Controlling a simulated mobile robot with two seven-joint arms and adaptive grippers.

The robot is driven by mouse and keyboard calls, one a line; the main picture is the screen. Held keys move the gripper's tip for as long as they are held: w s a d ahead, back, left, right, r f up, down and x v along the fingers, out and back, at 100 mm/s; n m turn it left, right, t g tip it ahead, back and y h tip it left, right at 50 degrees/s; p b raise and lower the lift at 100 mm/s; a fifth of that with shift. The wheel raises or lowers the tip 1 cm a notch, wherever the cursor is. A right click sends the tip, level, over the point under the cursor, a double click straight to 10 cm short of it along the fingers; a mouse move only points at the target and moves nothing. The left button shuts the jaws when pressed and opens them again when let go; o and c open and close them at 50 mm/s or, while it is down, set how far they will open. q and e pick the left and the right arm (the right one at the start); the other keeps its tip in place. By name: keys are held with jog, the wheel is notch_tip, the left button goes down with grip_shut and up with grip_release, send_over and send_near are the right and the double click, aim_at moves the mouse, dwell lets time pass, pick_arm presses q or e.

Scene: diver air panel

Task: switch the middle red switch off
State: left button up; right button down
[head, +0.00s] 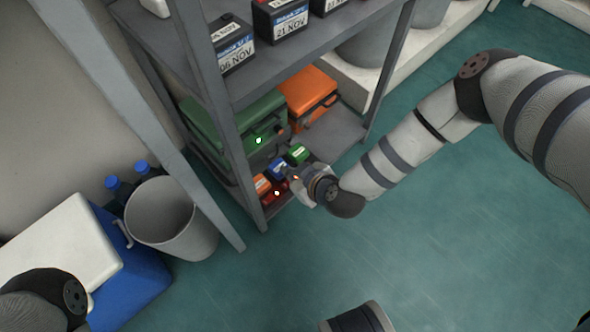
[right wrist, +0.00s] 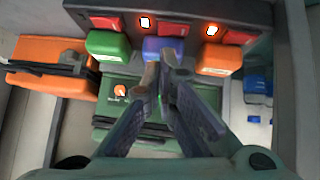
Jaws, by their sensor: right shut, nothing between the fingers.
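In the right wrist view a dark panel carries a row of red switches. The middle red switch (right wrist: 175,30) sits between a left red one (right wrist: 105,23) and a right red one (right wrist: 240,38). Glowing lights stand in the gaps between them. Green (right wrist: 108,45), blue (right wrist: 163,47) and orange (right wrist: 221,58) blocks sit below the row. My right gripper (right wrist: 160,68) is shut and empty, its fingertips in front of the blue block, below the middle switch. I cannot tell contact. In the head view my right gripper (head: 306,186) is at the lower shelf and partly hides the panel. My left gripper is out of view.
The panel is at the metal shelf's (head: 240,140) lower level, near a green case (head: 235,128) and an orange case (head: 306,92). Batteries (head: 282,20) stand on the shelf above. A shelf post, a bin (head: 165,225) and a cooler (head: 60,250) are left; the floor (head: 440,240) is clear right.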

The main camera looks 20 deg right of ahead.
aim_at(288, 183)
jog(key=shift+d+f+b, duration=0.1)
jog(key=shift+f+b, duration=0.2)
jog(key=shift+f, duration=0.6)
jog(key=shift+w+d+f+y+b, duration=0.2)
jog(key=shift+d+f+y+b, duration=0.1)
jog(key=shift+f+y, duration=0.1)
jog(key=shift+s+a+r, duration=0.1)
jog(key=shift+a, duration=0.15)
